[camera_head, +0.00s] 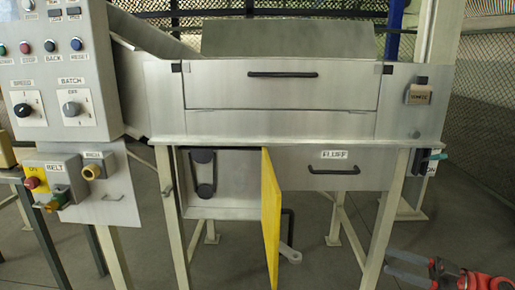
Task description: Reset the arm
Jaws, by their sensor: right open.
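My right gripper (396,263) is at the lower right edge of the head view. It is red and black, its two fingers point left and stand apart, and nothing shows between them. My left gripper is not in view.
A metal machine (240,170) on legs stands ahead, with a drawer labelled FLUFF (375,178). A yellow panel (271,215) sticks out below it. A control box (50,60) with knobs and buttons is at the left. Floor (335,265) shows beneath.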

